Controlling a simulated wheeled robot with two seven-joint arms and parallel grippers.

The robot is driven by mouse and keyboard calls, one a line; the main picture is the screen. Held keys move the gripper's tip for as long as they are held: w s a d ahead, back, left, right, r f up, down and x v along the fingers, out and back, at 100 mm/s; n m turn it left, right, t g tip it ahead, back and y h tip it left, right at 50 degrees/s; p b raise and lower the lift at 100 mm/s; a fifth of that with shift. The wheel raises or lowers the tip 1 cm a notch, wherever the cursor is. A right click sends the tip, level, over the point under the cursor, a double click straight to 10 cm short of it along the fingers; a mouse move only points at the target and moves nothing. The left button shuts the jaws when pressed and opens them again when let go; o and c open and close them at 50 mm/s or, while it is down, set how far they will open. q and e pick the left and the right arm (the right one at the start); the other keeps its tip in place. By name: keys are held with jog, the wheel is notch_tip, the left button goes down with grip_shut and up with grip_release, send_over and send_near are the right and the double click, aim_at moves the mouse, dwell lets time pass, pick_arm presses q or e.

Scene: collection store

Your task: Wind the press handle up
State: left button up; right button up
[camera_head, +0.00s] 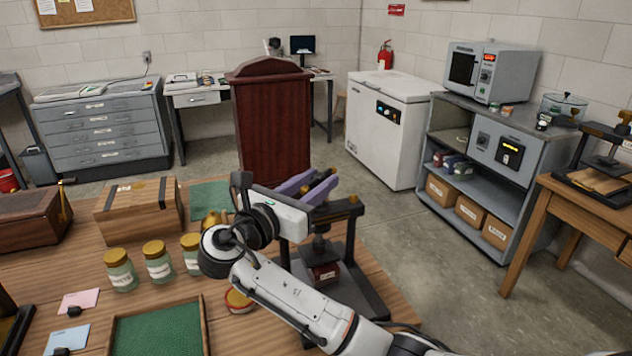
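The black press (352,262) stands at the right end of the wooden table, with a crossbeam, uprights and a flat base. A small dark red labelled thing (322,273) sits low in its frame, below the screw. My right gripper (322,185) has purple fingers and is above the crossbeam. A dark and brass piece (318,186), seemingly the press handle, shows between the fingers. The frame does not show clearly whether they touch it. My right wrist and forearm hide the press's left side. My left gripper is out of view.
Several jars (158,263), a wooden box (138,208), a dark chest (32,217), and a green-lined tray (203,325) share the table. A round red-rimmed tin (238,299) is close to my forearm. A second press (607,165) stands on another table at the right.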

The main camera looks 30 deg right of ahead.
grip_shut()
jog(key=shift+n+t, duration=0.4)
jog(key=shift+t, duration=0.2)
